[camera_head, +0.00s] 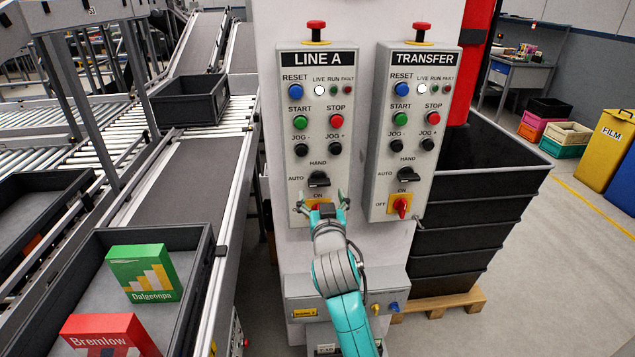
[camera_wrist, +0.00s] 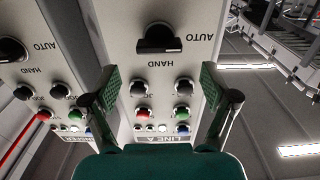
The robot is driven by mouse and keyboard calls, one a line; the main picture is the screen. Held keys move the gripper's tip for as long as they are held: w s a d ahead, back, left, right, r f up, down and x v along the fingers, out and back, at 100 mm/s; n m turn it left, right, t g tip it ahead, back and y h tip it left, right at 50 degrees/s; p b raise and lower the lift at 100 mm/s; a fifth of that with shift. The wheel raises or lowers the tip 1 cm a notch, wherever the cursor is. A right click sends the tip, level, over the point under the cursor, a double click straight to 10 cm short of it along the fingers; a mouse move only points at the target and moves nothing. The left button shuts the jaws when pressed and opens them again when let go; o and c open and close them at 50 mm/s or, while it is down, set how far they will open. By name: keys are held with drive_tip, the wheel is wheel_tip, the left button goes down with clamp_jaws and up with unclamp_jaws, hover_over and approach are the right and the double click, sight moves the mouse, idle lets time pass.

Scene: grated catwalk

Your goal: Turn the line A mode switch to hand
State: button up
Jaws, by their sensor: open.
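The line A panel (camera_head: 289,225) is a grey box on a white column, with a LINE A label at its top. Its mode switch (camera_head: 318,180) is a black knob marked AUTO at left and HAND above. Its handle lies roughly level, toward AUTO. The wrist view shows the panel upside down, with the mode switch (camera_wrist: 158,40) between and beyond the fingers. My gripper (camera_head: 322,199) is open and empty, just below the switch in the head view, and seems apart from it. It partly hides the red and yellow ON/OFF switch (camera_head: 316,207).
The TRANSFER panel (camera_head: 376,165) with a similar mode switch (camera_head: 406,174) stands close at right. Line A's buttons, including the red stop button (camera_head: 336,121), sit above the switch. Black stacked crates (camera_head: 480,210) stand at right; a conveyor (camera_head: 185,190) runs at left.

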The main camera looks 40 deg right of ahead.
sight(320, 184)
drive_tip(key=x, duration=0.7)
drive_tip(key=shift+c, duration=0.2)
drive_tip(key=c, duration=1.1)
